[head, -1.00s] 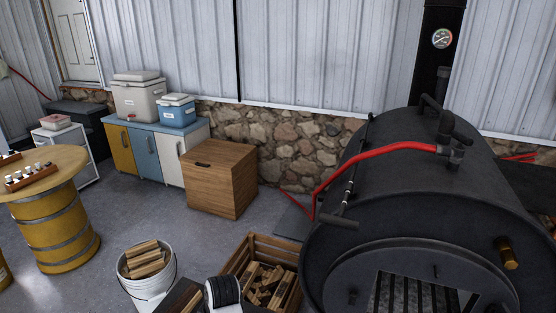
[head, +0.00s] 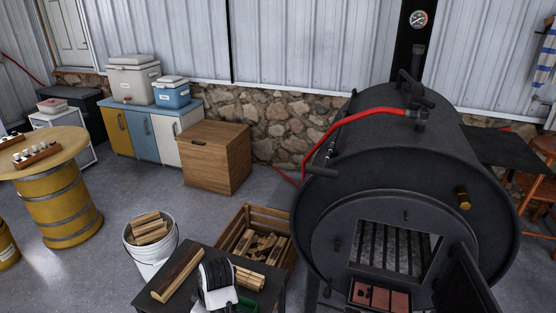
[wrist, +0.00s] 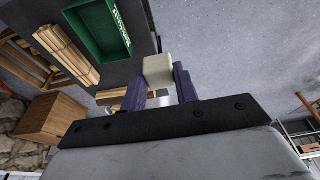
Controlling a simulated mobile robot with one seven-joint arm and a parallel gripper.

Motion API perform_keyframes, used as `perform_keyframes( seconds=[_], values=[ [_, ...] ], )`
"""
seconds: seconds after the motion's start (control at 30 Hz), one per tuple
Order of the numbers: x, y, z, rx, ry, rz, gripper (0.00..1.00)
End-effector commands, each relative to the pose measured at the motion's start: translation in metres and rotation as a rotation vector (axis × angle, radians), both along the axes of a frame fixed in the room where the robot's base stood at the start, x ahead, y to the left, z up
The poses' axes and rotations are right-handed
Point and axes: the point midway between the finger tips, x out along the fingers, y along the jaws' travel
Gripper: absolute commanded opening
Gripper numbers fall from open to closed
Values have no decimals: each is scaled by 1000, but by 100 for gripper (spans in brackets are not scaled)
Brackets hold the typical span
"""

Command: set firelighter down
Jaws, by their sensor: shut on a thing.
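The firelighter is a small cream block (wrist: 158,69) held between the two purple fingertips of my gripper (wrist: 160,80) in the wrist view. My gripper is shut on it. The block appears beside the edge of a dark table (wrist: 141,15); its height above any surface is unclear. In the head view my black and white arm end (head: 217,282) is over the same table (head: 205,258), and the firelighter is hidden there.
On the table are a split log (head: 178,273), a bundle of sticks (head: 250,279) and a green tray (wrist: 100,32). A black barrel stove (head: 400,170) with an open door (head: 462,285) stands to the right. A log bucket (head: 150,258) and wooden crate (head: 283,262) stand nearby.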

Motion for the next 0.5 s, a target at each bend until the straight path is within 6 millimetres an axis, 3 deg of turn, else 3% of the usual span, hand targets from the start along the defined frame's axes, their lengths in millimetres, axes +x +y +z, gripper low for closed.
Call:
perform_keyframes(
  seconds=[0.07,0.23,0.37,0.5],
  values=[
    [0,0,0,0,0,0,9],
    [10,-22,-32,-2,14,-169,9],
    [17,-44,-62,-3,22,-333,9],
    [24,-78,-105,-5,30,-563,9]
  ],
)
